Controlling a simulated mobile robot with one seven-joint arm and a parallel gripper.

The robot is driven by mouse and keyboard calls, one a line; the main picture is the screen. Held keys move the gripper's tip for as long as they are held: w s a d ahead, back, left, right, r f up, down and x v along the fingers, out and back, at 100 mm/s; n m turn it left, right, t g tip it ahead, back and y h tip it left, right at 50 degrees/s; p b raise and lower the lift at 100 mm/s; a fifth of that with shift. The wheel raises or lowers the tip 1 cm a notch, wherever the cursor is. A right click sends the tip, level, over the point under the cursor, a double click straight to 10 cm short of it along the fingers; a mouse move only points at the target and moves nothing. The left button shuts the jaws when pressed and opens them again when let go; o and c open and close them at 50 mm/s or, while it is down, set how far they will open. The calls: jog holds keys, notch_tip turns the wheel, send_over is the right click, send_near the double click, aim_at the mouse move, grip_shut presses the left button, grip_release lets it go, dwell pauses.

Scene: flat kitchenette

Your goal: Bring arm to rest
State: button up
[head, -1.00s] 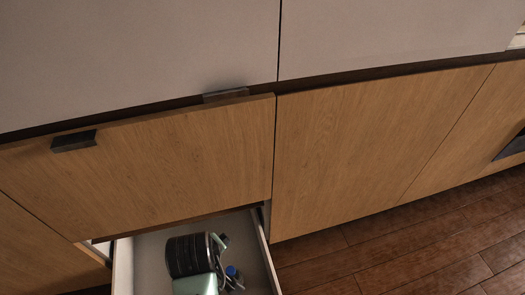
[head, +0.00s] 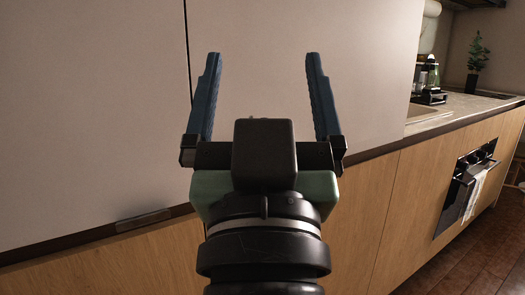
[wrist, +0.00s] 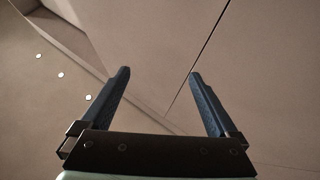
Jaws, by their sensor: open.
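My gripper (head: 262,95) stands raised in the middle of the head view, in front of the pale tall cabinet doors. Its two blue fingers are spread wide with nothing between them. In the wrist view my gripper (wrist: 160,100) is also open and empty, with pale panels and a dark door seam beyond the fingers. I cannot tell how far the fingertips are from the panels.
Pale doors (head: 90,90) fill the left and middle. Wooden cabinet fronts (head: 410,195) run below, with an oven (head: 465,185) and a towel (head: 474,195) at right. A counter (head: 455,108) holds a coffee machine (head: 428,82) and a plant (head: 476,58). Dark floor (head: 450,255) shows lower right.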

jog(key=s+r+t, duration=0.3)
jog(key=s+r, duration=0.2)
notch_tip(320, 180, up, 35)
jog(key=p, duration=3.6)
jog(key=shift+o, duration=0.4)
jog(key=shift+w, duration=0.1)
